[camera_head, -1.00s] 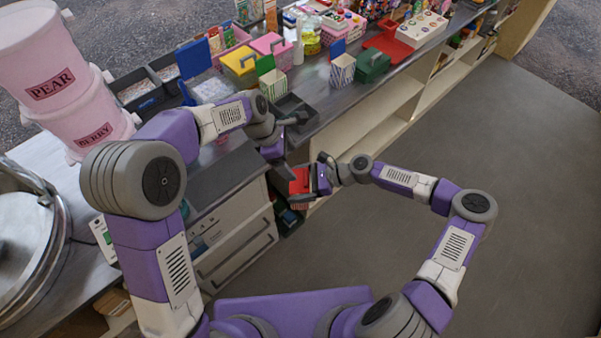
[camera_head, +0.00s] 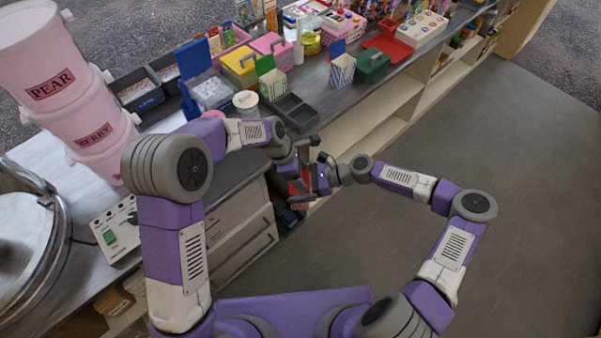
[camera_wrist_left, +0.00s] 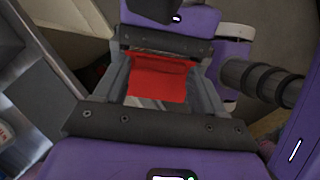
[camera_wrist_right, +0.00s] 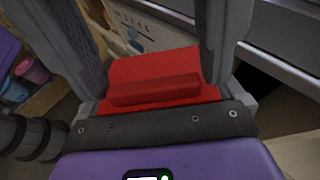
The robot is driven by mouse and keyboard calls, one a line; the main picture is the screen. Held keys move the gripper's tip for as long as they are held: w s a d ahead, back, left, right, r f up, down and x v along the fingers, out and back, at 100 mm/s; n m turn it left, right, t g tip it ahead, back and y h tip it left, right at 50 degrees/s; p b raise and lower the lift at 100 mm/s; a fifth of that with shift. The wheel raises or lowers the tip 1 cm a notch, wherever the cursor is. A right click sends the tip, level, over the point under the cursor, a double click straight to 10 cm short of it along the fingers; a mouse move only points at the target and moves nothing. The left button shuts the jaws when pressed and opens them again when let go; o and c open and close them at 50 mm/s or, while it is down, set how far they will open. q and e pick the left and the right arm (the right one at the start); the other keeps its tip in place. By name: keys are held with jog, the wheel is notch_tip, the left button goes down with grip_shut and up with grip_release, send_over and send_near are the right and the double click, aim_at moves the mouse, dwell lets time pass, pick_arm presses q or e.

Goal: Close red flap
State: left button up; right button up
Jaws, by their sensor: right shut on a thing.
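A small carton with a red flap (camera_head: 298,187) is held off the counter at its front edge, mostly hidden by my grippers in the head view. My right gripper (camera_wrist_right: 150,60) is shut on the carton; its red flap (camera_wrist_right: 155,82) fills the space between the fingers. My left gripper (camera_wrist_left: 160,85) is open, its fingers spread to either side of the red flap (camera_wrist_left: 157,78) in the left wrist view. I cannot tell whether they touch it. The flap's exact angle is unclear.
A dark divided tray (camera_head: 290,113) lies on the counter just behind my grippers. Striped cartons with a green flap (camera_head: 272,86) and a blue flap (camera_head: 342,70) stand farther back, near a dark green box (camera_head: 372,66). The floor to the right is clear.

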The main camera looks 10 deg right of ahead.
pick_arm(q)
jog(key=c, duration=0.6)
jog(key=shift+d+f+y, duration=0.4)
jog(key=shift+d+y, duration=0.05)
jog(key=shift+y, duration=0.55)
jog(key=shift+c, duration=0.2)
jog(key=o, duration=1.1)
jog(key=v, duration=1.2)
jog(key=shift+s, duration=0.1)
